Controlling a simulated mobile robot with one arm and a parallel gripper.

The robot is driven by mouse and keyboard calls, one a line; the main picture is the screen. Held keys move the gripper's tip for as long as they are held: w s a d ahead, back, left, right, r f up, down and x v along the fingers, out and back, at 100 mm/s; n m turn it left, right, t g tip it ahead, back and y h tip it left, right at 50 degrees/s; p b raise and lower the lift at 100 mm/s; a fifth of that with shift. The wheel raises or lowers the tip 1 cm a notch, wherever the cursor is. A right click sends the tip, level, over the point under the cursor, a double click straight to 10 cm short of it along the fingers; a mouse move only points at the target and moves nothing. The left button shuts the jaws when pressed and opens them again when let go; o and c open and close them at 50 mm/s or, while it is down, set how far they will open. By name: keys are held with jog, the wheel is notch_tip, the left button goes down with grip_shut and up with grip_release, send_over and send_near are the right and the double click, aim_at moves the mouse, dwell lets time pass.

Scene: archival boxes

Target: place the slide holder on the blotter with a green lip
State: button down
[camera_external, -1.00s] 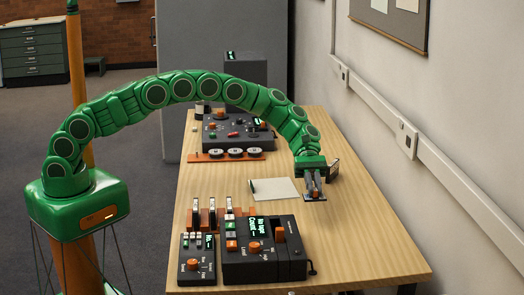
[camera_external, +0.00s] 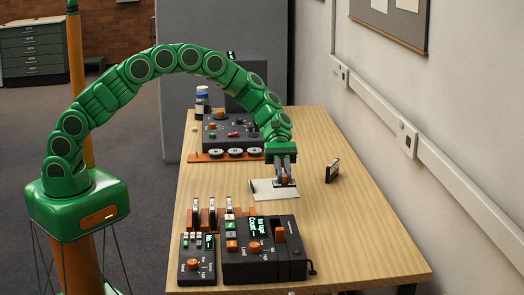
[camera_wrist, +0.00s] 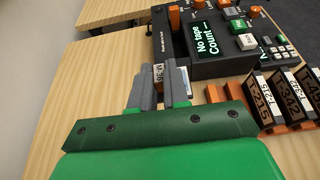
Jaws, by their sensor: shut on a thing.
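My gripper (camera_external: 284,169) is shut on a small dark holder with a brown front (camera_external: 285,179), which I take to be the slide holder. In the wrist view my gripper (camera_wrist: 163,88) grips the slide holder (camera_wrist: 158,75), and a white label shows between the fingers. The holder is over the right part of the pale blotter (camera_external: 262,190); I cannot tell whether it touches it. The blotter lies flat, with a dark strip at its left edge that looks greenish. The gripper and holder hide part of it.
A black upright item (camera_external: 332,172) stands right of the blotter. A rack of labelled holders (camera_external: 212,215) and a dark control unit (camera_external: 262,248) are in front. Another console (camera_external: 235,132) stands behind. The table's right side (camera_external: 365,225) is clear.

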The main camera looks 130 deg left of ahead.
jog(key=s+a+n+t+y, duration=0.2)
jog(key=s, duration=1.1)
jog(key=s+a+n+t+y, duration=0.1)
jog(key=s+a+n+y, duration=0.15)
jog(key=s, duration=1.05)
send_over(271, 188)
jog(key=d, duration=0.1)
jog(key=f, duration=0.5)
jog(key=s+f, duration=0.1)
jog(key=f, duration=0.1)
jog(key=shift+f, duration=0.25)
jog(key=shift+w+a+f, duration=0.3)
jog(key=shift+f, duration=0.2)
jog(key=shift+w+a+f, duration=0.25)
jog(key=shift+a+f, duration=0.05)
jog(key=shift+f, duration=1.55)
jog(key=shift+f, duration=0.15)
jog(key=c, duration=1.1)
grip_release()
